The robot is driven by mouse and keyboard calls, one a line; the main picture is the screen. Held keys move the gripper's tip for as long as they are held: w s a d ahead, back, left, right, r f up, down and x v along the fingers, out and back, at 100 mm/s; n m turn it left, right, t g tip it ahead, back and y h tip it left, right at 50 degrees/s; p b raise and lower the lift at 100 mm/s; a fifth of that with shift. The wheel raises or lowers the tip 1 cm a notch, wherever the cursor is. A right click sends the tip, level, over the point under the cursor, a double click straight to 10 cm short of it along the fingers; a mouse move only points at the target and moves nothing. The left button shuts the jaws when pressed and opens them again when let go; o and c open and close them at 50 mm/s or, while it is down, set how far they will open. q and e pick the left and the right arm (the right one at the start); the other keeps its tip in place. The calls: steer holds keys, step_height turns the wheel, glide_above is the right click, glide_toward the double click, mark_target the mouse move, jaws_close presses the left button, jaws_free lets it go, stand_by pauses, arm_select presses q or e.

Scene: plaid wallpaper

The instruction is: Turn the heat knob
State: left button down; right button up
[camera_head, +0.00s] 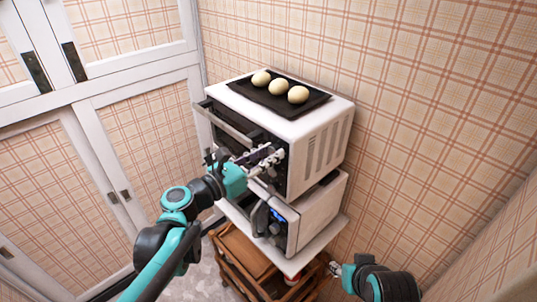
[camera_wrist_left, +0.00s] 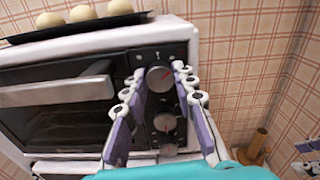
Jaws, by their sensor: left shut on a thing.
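The white oven (camera_head: 322,128) has a black front with a column of round grey knobs on its right, seen in the left wrist view. The top knob (camera_wrist_left: 159,79) has a red mark. A middle knob (camera_wrist_left: 165,122) and a lower knob (camera_wrist_left: 169,150) sit below it. No readable label shows which is the heat knob. My left gripper (camera_head: 278,155) reaches the panel, and in the left wrist view its fingers (camera_wrist_left: 161,82) are shut on the top knob.
A black tray (camera_head: 245,93) with three pale round buns (camera_head: 278,88) lies on the oven. The plaid wall (camera_head: 440,130) is close on the right; white-framed cabinets (camera_head: 150,125) are on the left.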

arm_select(q)
steer(key=shift+s+f+n, duration=0.1)
steer(key=shift+n, duration=0.4)
steer(key=c, duration=1.5)
jaws_free()
steer(key=v, duration=1.2)
